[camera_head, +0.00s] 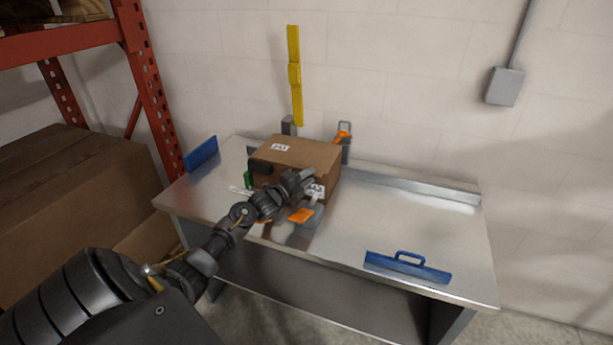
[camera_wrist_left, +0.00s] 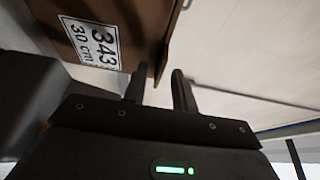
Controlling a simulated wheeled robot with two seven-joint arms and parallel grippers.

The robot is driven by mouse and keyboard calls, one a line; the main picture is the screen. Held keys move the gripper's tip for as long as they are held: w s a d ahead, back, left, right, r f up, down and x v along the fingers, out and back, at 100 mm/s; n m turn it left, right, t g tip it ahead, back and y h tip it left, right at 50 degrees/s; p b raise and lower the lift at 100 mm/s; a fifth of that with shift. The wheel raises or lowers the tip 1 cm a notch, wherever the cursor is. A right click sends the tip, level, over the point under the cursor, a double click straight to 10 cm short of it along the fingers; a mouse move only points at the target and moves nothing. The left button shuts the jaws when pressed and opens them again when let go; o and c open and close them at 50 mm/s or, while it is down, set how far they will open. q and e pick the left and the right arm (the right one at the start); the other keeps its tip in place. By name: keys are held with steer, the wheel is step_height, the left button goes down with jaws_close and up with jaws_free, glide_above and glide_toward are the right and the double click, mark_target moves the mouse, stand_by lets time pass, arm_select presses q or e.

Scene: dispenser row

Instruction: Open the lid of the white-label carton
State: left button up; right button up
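The brown carton (camera_head: 318,160) stands closed on the metal table, with a small white label (camera_head: 280,147) on its top and another white label (camera_head: 317,189) on the side facing me. In the left wrist view a white label (camera_wrist_left: 91,42) reads "343 30 cm" on the carton's brown face (camera_wrist_left: 140,25). My left gripper (camera_head: 306,178) is at the carton's front side, near its upper edge. In the left wrist view its two fingers (camera_wrist_left: 159,84) are apart, with a thin brown carton edge reaching toward the gap. I cannot tell whether they touch it. My right gripper is not in view.
The metal table (camera_head: 400,215) has free room on the right. A blue handled tool (camera_head: 407,267) lies at its front edge and a blue plate (camera_head: 201,153) stands at the left. An orange piece (camera_head: 301,215) lies before the carton. A red rack (camera_head: 150,95) stands left.

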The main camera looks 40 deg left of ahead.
arm_select(q)
steer(key=shift+w, duration=0.15)
steer(key=shift+c, duration=0.2)
jaws_close()
